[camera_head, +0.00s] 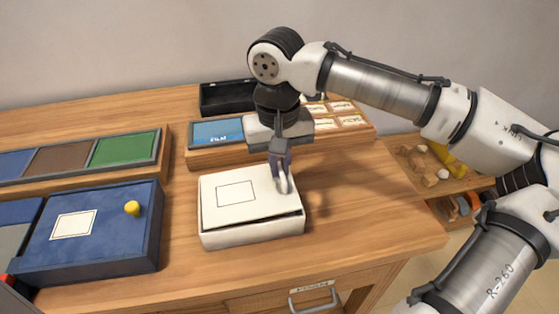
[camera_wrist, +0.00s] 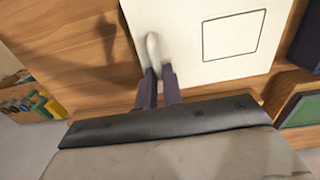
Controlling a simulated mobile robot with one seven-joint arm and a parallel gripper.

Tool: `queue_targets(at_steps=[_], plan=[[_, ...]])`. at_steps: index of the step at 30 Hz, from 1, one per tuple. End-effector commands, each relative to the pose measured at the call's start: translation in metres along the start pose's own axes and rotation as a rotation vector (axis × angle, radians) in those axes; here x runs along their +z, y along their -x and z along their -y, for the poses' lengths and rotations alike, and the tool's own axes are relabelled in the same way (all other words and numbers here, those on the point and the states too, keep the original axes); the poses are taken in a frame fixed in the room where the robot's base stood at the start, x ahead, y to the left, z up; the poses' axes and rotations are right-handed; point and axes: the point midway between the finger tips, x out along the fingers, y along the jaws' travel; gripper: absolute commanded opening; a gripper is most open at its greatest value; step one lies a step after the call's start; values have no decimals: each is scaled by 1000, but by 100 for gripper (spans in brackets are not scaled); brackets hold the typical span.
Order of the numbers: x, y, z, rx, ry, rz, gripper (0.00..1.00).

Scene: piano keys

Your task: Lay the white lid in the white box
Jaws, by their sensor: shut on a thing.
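The white lid (camera_head: 215,210), with a thin square outline on its top, lies over the white box (camera_head: 252,236) on the table. A dark gap shows along the front edge between lid and box, widest toward the right; I cannot tell whether the lid is fully seated. My gripper (camera_head: 282,178) points down at the lid's right side, shut on its small pale knob. In the wrist view, the gripper (camera_wrist: 156,72) meets the knob (camera_wrist: 152,46) near one edge of the lid (camera_wrist: 205,55). The box's inside is hidden by the lid.
A blue box (camera_head: 95,240) with a yellow knob stands to the left. Behind are a tray of coloured panels (camera_head: 125,150), a blue panel (camera_head: 216,133) and a black open tray (camera_head: 226,96). Bare table (camera_head: 370,215) lies to the right.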

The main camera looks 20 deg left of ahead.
Motion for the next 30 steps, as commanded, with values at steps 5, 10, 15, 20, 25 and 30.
queue_targets(at_steps=[5, 10, 15, 20, 25, 30], plan=[[0, 1, 0, 0, -2, 0, 0], [-1, 2, 1, -1, -14, 0, 0], [-2, 2, 1, -1, -27, 1, 0], [-2, 2, 1, 0, -31, 1, 0], [-2, 2, 1, 0, -31, 1, 0], [-2, 2, 1, 0, -31, 1, 0]])
